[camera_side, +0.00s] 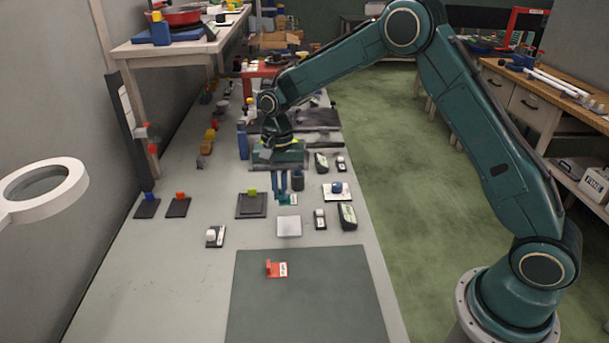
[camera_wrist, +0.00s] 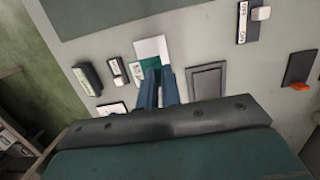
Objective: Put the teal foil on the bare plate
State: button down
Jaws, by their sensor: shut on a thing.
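My gripper (camera_side: 279,200) points down over the grey bench, its blue fingers shut on the teal foil (camera_side: 288,200), a small teal piece with a pale patch. The foil also shows at the fingertips in the wrist view (camera_wrist: 150,63), partly hidden by the fingers. The bare plate (camera_side: 289,227) is a pale square with nothing on it, just nearer the side camera than the foil. In the wrist view the bare plate (camera_wrist: 150,46) lies just beyond the fingertips, and the foil overlaps its near edge in the picture. I cannot tell the foil's height above the bench.
A dark plate with a green block (camera_side: 252,204) lies left of the gripper. A dark cylinder (camera_side: 298,180) stands close at its right. A pale plate with a blue piece (camera_side: 337,191) and a black-green item (camera_side: 347,216) lie right. A red piece (camera_side: 272,267) sits on the mat (camera_side: 310,305).

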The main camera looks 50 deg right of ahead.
aim_at(280, 190)
jog(key=shift+f, duration=1.85)
jog(key=shift+f, duration=2.15)
jog(key=shift+f, duration=0.1)
jog(key=c, duration=1.6)
grip_release()
jog(key=r, duration=0.4)
jog(key=w+d+r, duration=0.1)
jog(key=r, duration=0.7)
jog(key=shift+w+d+r, duration=0.1)
jog(key=shift+w+d, duration=0.05)
